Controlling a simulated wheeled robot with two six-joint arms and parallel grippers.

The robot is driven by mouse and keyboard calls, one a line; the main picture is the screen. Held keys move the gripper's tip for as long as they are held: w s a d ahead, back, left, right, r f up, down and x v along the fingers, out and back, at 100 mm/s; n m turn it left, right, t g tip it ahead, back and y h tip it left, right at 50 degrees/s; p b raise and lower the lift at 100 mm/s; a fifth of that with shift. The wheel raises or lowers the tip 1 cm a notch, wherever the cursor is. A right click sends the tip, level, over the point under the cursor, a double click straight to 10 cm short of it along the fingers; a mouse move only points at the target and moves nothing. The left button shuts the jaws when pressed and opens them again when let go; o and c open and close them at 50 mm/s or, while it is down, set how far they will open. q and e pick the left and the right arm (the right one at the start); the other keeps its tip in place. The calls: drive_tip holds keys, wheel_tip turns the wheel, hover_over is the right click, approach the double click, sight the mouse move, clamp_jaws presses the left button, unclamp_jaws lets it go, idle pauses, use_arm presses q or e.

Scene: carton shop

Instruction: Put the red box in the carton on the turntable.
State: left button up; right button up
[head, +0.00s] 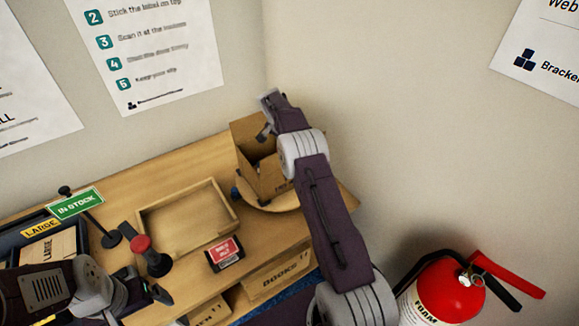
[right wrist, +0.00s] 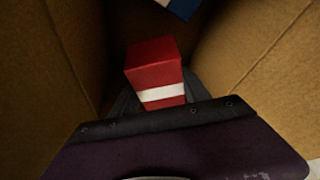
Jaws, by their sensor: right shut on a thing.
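The open brown carton (head: 258,165) stands on the round wooden turntable (head: 285,203) at the back right of the bench. My right gripper (head: 266,132) reaches over the carton from above, and the arm hides part of it. In the right wrist view the red box (right wrist: 155,65) with a white band sits between the fingers of my right gripper (right wrist: 157,97), which is shut on it. Brown carton walls (right wrist: 245,40) rise on both sides of it. The red box is hidden in the head view. My left gripper (head: 145,285) is low at the left, open and empty.
A shallow wooden tray (head: 230,195) lies mid-bench, empty. Near it are a red-knobbed stamp (head: 143,245), a red-labelled black pad (head: 225,253) and an IN STOCK sign (head: 76,204). A BOOKS carton (head: 275,279) sits below. A fire extinguisher (head: 440,292) stands right.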

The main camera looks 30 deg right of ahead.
wheel_tip(320, 180, down, 4)
drive_tip(key=shift+a+r, duration=0.1)
drive_tip(key=shift+r, duration=0.05)
wheel_tip(320, 180, down, 4)
drive_tip(key=shift+r, duration=0.1)
drive_tip(key=o, duration=1.6)
drive_tip(key=shift+r, duration=0.2)
drive_tip(key=v, duration=1.1)
drive_tip(key=shift+a+r, duration=0.2)
drive_tip(key=shift+r, duration=0.1)
drive_tip(key=shift+s, duration=0.1)
